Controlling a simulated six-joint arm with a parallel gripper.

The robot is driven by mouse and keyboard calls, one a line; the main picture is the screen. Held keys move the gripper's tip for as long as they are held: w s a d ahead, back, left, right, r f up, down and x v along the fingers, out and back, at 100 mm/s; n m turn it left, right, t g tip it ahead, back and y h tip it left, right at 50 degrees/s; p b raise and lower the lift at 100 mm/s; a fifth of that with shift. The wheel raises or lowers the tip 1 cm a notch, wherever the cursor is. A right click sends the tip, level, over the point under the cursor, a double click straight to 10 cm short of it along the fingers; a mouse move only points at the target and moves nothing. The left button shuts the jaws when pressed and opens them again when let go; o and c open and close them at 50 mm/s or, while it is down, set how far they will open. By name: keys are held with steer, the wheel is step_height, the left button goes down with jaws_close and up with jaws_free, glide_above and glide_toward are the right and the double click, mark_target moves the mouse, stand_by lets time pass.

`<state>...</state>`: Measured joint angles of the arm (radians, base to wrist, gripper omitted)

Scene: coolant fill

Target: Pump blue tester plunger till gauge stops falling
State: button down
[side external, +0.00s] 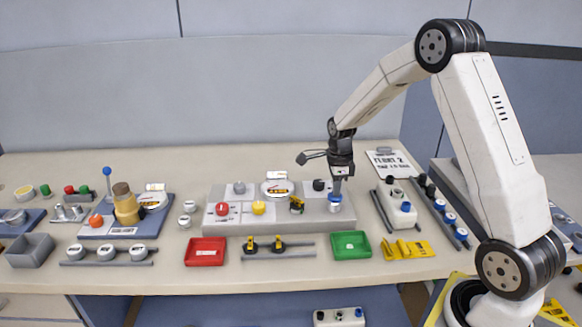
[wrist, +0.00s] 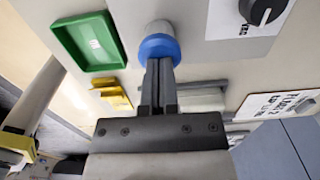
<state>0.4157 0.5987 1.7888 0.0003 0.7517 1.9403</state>
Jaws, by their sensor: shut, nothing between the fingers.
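The tester's blue plunger cap (side external: 335,197) tops a short pale cylinder at the right end of the grey block (side external: 225,226). In the wrist view the blue cap (wrist: 159,48) sits right at my fingertips, with the pale cylinder beyond it. My gripper (side external: 338,190) points down over the cap, its fingers shut together and empty. In the wrist view my gripper (wrist: 159,62) overlaps the cap's edge; I cannot tell whether it presses on it. A round white dial (side external: 277,188) stands on the block left of the plunger; its needle is too small to read.
A black knob (side external: 318,185) stands close left of the plunger. A green tray (side external: 350,244) and a red tray (side external: 205,251) lie in front of the block. A white box with knobs (side external: 397,205) is to the right, with yellow pieces (side external: 408,250) in front.

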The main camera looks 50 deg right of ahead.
step_height(320, 180, up, 14)
stand_by(0.6)
stand_by(1.5)
step_height(320, 180, up, 2)
steer(key=shift+r, duration=0.25)
steer(key=shift+f, duration=0.1)
step_height(320, 180, down, 14)
steer(key=shift+r, duration=0.1)
stand_by(0.9)
